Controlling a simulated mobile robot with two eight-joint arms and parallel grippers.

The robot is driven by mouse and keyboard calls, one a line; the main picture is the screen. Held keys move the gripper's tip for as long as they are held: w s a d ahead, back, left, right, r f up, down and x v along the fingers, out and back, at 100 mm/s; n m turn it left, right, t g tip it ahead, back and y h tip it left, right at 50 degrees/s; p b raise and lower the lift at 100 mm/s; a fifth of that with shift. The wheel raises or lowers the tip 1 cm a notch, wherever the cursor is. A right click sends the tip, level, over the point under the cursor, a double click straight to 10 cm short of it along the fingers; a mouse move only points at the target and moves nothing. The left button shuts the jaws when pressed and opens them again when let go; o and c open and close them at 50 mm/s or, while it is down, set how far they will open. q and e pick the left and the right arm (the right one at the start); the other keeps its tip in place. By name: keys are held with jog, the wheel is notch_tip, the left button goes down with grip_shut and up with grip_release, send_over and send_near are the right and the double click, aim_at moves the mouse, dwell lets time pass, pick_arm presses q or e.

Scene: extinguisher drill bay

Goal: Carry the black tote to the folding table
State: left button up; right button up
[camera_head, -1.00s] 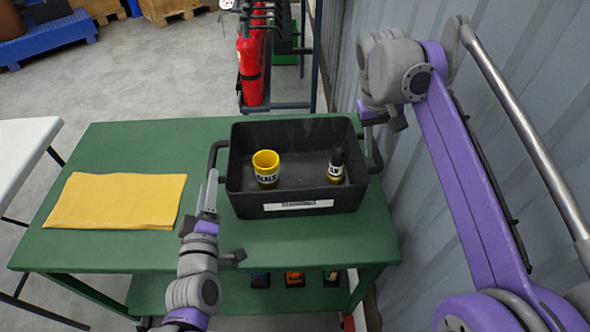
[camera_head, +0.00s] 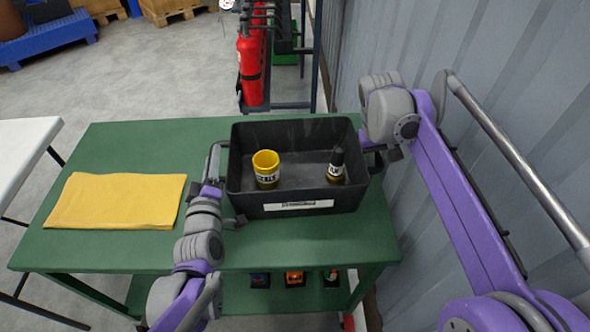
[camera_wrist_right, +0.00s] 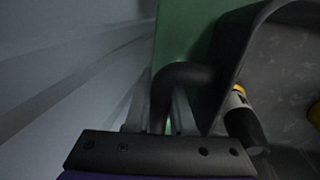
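The black tote (camera_head: 247,205) stands upright on the green workbench (camera_head: 110,250). My left gripper (camera_head: 213,165) is at the tote's left handle. My right gripper (camera_head: 382,150) is at the right handle. In the right wrist view its fingers (camera_wrist_right: 162,112) straddle the dark handle (camera_wrist_right: 185,73), close on both sides; whether they clamp it is unclear. The left fingers are too small to judge. The folding table (camera_head: 22,150) is at the left edge, partly out of view.
A folded yellow cloth (camera_head: 115,200) lies on the bench left of the tote. A corrugated wall (camera_head: 510,60) runs close along the right. A red extinguisher (camera_head: 250,70) stands in a rack behind the bench. Open floor (camera_head: 150,80) lies behind and left.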

pick_arm(q)
jog(key=shift+c, duration=1.2)
pick_arm(e)
jog(key=shift+c, duration=1.2)
pick_arm(q)
grip_shut()
pick_arm(e)
grip_shut()
jog(key=shift+d, duration=0.1)
pick_arm(q)
jog(key=shift+s+a+f, duration=0.1)
jog(key=shift+s, duration=0.05)
pick_arm(e)
jog(key=shift+d, duration=0.15)
